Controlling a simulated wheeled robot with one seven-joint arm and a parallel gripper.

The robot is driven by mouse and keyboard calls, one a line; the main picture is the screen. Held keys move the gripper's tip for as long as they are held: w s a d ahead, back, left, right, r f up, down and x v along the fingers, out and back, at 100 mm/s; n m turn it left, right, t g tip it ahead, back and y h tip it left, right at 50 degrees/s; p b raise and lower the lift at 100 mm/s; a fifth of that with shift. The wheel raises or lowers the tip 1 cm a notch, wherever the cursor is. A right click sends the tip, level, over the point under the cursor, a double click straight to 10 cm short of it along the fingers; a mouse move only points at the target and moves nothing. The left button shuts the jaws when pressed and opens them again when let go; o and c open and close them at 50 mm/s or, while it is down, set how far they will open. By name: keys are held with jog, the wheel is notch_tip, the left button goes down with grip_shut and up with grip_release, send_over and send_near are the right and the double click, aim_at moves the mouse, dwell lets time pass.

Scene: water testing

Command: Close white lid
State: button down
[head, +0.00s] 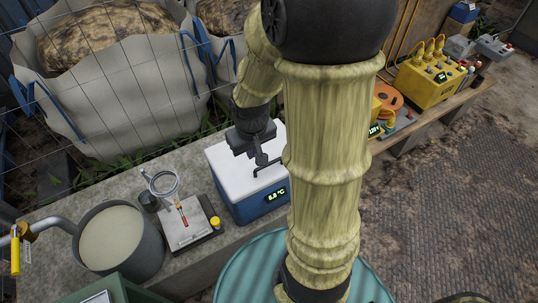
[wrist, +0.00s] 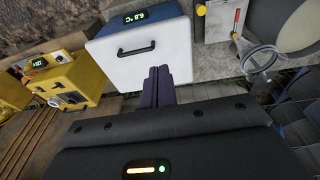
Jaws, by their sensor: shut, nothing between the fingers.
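The white lid (head: 232,177) lies over the top of a blue box (head: 245,208) and appears flat on it. The lid, with a black bar handle, also shows in the wrist view (wrist: 160,68). The box's front carries a lit temperature display. My gripper (head: 261,157) is above the lid, towards its back edge, away from the display. In the wrist view my gripper's dark fingers (wrist: 158,72) are together, with nothing between them, and overlap the lid's edge. I cannot tell whether they touch it. My arm hides the space right of the box.
Left of the box are a white tester tray (head: 186,230), a magnifier ring (head: 163,184) and a large pot (head: 120,240). Yellow devices (head: 428,80) stand on the bench at right. A wire fence and white sacks (head: 110,80) are behind. A teal round surface (head: 252,270) is in front.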

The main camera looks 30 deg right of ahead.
jog(key=p, duration=0.1)
send_over(270, 163)
jog(key=s, duration=0.2)
notch_tip(270, 163, down, 4)
jog(key=shift+w+a+f, duration=0.1)
jog(key=shift+w, duration=0.05)
jog(key=f, duration=0.4)
jog(key=w+f+b, duration=0.1)
jog(key=f, duration=0.8)
jog(key=shift+w+f+b, duration=0.35)
jog(key=shift+w+f, duration=0.05)
jog(key=shift+f, duration=0.1)
jog(key=shift+a, duration=0.1)
dwell(0.6)
